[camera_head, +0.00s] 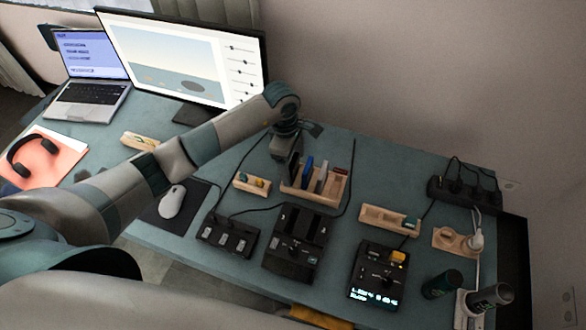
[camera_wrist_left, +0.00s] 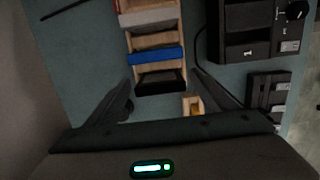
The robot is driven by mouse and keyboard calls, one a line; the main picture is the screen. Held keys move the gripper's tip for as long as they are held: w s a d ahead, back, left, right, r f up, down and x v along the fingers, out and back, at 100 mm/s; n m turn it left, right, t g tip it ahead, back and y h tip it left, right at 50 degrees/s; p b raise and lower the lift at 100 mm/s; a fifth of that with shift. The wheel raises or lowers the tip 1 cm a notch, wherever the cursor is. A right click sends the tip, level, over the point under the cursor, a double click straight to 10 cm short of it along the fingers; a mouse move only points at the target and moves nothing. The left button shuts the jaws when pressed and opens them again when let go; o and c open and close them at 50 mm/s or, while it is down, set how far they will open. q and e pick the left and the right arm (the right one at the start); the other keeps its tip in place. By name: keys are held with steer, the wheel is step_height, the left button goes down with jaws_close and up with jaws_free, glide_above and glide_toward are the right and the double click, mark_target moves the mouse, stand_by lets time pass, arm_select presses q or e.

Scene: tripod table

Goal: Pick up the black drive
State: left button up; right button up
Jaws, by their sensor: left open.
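The black drive (camera_head: 293,166) stands in the left end slot of a wooden rack (camera_head: 332,190) in the head view. In the left wrist view the black drive (camera_wrist_left: 161,81) is at the near end of the rack, beside a blue drive (camera_wrist_left: 155,56). My left gripper (camera_head: 284,152) is open and empty, above the left end of the rack. In the left wrist view its fingers (camera_wrist_left: 161,92) show on either side of the black drive, apart from it. The gripper partly hides the drive in the head view. My right gripper is out of view.
Blue, red and grey drives fill other rack slots. A small wooden tray (camera_head: 252,184) sits left of the rack. Black devices (camera_head: 296,241) stand in front, and another wooden tray (camera_head: 389,219) to the right. A monitor (camera_head: 185,60) stands behind my arm. Cables cross the table.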

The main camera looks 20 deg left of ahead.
arm_select(q)
steer(key=c, duration=1.2)
steer(key=shift+c, duration=0.2)
steer(key=shift+r, duration=0.2)
step_height(320, 180, up, 9)
steer(key=b, duration=0.3)
steer(key=shift+f+b, duration=0.1)
steer(key=shift+b, duration=0.3)
steer(key=shift+r, duration=0.45)
